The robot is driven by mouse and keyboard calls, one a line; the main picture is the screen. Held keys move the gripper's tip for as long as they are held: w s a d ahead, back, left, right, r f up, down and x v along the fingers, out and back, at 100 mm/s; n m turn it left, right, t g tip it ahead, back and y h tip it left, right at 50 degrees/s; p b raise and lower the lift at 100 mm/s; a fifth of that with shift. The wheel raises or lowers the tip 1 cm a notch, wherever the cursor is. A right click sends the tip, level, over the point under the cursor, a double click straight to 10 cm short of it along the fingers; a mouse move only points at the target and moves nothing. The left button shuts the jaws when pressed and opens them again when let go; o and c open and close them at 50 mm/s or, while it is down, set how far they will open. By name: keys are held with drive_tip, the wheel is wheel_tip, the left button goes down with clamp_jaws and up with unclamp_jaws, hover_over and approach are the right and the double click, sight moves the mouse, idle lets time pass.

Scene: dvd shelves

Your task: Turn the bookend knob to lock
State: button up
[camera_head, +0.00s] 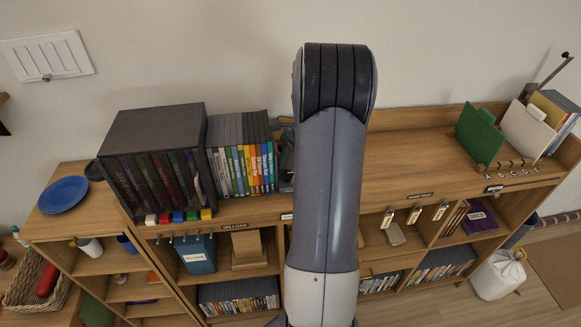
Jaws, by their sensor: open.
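My arm rises through the middle of the head view and covers the shelf top behind it. My gripper's fingers cannot be made out; the arm hides that area. A row of upright DVD cases (240,160) stands on the wooden shelf top, left of my arm. A dark shape (287,158) shows between the right end of this row and my arm. It is mostly covered, and I cannot tell whether it is the bookend or part of my gripper. No knob can be made out, so its position cannot be told.
A dark box of cases (152,125) stands left of the row, with small coloured blocks (178,216) before it. A blue plate (63,194) lies at the far left. A green divider (479,133) stands at the right. The shelf top (410,160) right of my arm is clear.

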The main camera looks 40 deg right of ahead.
drive_tip(key=b+v, duration=0.1)
drive_tip(key=v, duration=0.9)
drive_tip(key=shift+d+r, duration=0.2)
drive_tip(key=shift+r, duration=0.15)
drive_tip(key=shift+f, duration=0.1)
drive_tip(key=p+x, duration=0.1)
drive_tip(key=x, duration=1)
drive_tip(key=shift+a, duration=0.1)
drive_tip(key=shift+s+m+t+b, duration=0.1)
drive_tip(key=shift+m+t+b, duration=0.3)
drive_tip(key=shift+m, duration=0.3)
drive_tip(key=shift+v, duration=1.1)
